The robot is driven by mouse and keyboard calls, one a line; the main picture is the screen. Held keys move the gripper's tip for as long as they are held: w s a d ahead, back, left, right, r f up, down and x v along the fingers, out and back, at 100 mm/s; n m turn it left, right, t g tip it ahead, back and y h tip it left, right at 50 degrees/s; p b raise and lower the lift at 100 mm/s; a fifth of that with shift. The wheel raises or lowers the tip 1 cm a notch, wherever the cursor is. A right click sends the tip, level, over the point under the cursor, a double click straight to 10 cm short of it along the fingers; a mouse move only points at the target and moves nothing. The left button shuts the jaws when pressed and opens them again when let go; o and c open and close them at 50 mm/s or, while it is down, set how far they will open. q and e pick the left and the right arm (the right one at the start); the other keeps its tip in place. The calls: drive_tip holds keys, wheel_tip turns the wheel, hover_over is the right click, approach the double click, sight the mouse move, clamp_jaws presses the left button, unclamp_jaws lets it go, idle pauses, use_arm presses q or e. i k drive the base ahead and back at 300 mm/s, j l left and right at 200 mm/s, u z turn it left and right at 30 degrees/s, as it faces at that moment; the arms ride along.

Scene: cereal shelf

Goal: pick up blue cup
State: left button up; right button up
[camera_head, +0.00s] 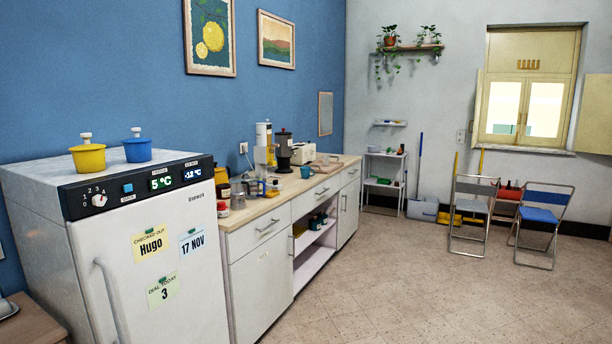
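A small blue cup (305,172) stands on the wooden counter (262,206), near its front edge and to the right of the coffee machines. A larger blue pot-like container (137,151) with a white knob stands on top of the white fridge (150,260). A similar yellow container (88,157) stands beside it on the left. Neither of my grippers shows in the head view.
Jars (238,196), a dark coffee maker (284,152) and a toaster (303,153) crowd the counter. The fridge stands at the counter's near end. Folding chairs (541,216) stand at the far right. The tiled floor (400,290) in front is clear.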

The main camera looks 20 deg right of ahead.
sight(305, 171)
drive_tip(key=i+l+z, duration=0.5)
drive_tip(key=i, duration=0.25)
drive_tip(key=i+l+z, duration=0.35)
drive_tip(key=i, duration=0.65)
drive_tip(key=i+z, duration=0.3)
drive_tip(key=i, duration=1.65)
drive_tip(key=i+l+u, duration=0.1)
drive_tip(key=i, duration=0.9)
